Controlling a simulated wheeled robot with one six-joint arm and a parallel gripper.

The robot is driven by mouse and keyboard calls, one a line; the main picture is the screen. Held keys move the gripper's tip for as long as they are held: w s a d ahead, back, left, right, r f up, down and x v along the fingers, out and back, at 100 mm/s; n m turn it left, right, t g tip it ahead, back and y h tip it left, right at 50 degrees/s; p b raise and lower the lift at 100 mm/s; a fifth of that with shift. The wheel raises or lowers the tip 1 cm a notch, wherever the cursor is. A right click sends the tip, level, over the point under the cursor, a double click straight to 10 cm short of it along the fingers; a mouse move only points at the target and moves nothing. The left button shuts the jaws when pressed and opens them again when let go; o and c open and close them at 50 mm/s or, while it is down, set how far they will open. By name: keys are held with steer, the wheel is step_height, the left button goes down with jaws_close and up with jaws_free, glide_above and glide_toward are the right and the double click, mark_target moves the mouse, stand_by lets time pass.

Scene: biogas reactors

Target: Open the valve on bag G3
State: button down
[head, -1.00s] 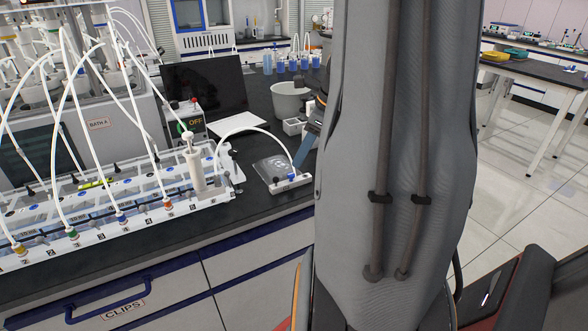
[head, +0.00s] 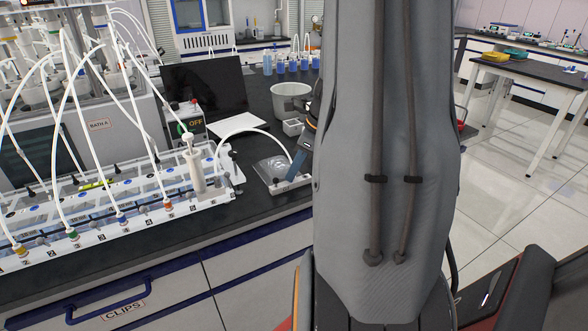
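A clear, flat bag (head: 271,168) lies on the dark bench just left of my arm. A white bar (head: 290,184) with small marks sits at its front edge; I cannot read G3 on it. A white tube (head: 250,131) arches over to the bag side from near the upright white syringe-like cylinder (head: 195,168). No valve is clear enough to make out. My gripper (head: 299,156) shows only as a blue-grey finger part beside my arm, over the right side of the bag. The rest is hidden behind my arm, so its opening and any contact are unclear.
A white rack (head: 110,232) with several numbered ports and tubes fills the bench at left. A laptop (head: 205,95), a box reading OFF (head: 192,122), a grey bucket (head: 291,99) and a small white tray (head: 292,127) stand behind the bag. My arm blocks the view to the right.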

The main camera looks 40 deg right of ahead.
stand_by(0.3)
steer(key=n+g+y+p, duration=0.1)
steer(key=n+p, duration=0.2)
steer(key=n, duration=0.1)
steer(key=shift+w+d, duration=0.1)
steer(key=shift+d, duration=0.05)
steer(key=n+p, duration=0.1)
steer(key=n, duration=0.1)
steer(key=n+g+y+p, duration=0.1)
steer(key=n, duration=0.1)
steer(key=shift+w+d+g, duration=0.1)
steer(key=shift+w+g, duration=0.1)
steer(key=shift+g, duration=0.1)
steer(key=n, duration=0.2)
steer(key=n+g+p, duration=0.1)
steer(key=n, duration=0.1)
steer(key=n+g, duration=0.1)
steer(key=shift+w+n, duration=0.3)
steer(key=shift+n, duration=0.1)
steer(key=shift+w+n+g+p, duration=0.15)
steer(key=shift+n+g+p, duration=0.45)
steer(key=shift+n, duration=1.4)
steer(key=c, duration=1.6)
jaws_free()
steer(key=shift+h, duration=0.3)
